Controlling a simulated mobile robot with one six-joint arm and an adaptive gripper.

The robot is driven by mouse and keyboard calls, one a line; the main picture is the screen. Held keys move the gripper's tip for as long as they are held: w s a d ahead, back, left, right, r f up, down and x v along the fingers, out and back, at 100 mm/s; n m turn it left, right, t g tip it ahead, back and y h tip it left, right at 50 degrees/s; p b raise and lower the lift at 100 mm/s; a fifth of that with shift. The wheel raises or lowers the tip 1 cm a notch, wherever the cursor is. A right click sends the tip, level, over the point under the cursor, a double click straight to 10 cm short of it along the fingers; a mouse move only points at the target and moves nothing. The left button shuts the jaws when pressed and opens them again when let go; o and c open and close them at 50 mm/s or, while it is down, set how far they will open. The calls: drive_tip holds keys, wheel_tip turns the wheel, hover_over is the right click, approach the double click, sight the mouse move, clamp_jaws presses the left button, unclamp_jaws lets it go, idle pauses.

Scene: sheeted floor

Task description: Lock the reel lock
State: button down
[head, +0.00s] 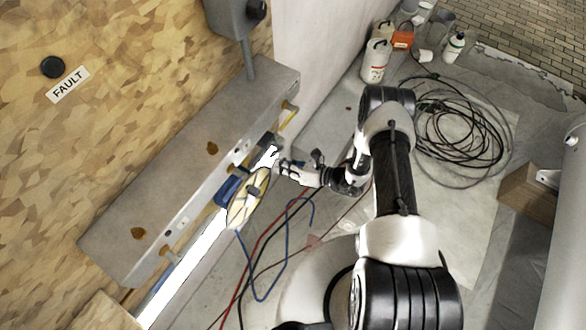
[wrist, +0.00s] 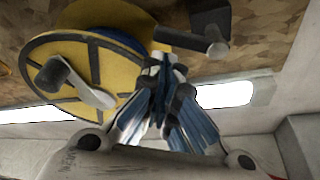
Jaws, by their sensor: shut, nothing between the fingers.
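A yellow reel (head: 248,199) with dark spokes is mounted at the lower side of the grey wall housing. It fills the upper left of the wrist view (wrist: 48,52), with a crank handle (wrist: 66,82) on its face and blue cable behind. A dark bracket with a short grey peg (wrist: 215,46), which looks like the reel lock, is right of the reel. My gripper (head: 281,163) is shut and empty beside the reel's upper right. In the wrist view its fingertips (wrist: 164,62) are together between the reel's edge and the dark bracket. Whether they touch either is unclear.
The grey housing (head: 190,165) runs along the wood-chip wall, with a bright light strip (head: 185,275) below. Blue, red and black cables hang under the reel.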

drive_tip(key=shift+w+a+f, duration=0.2)
drive_tip(key=shift+w+a, duration=0.1)
drive_tip(key=shift+a, duration=0.25)
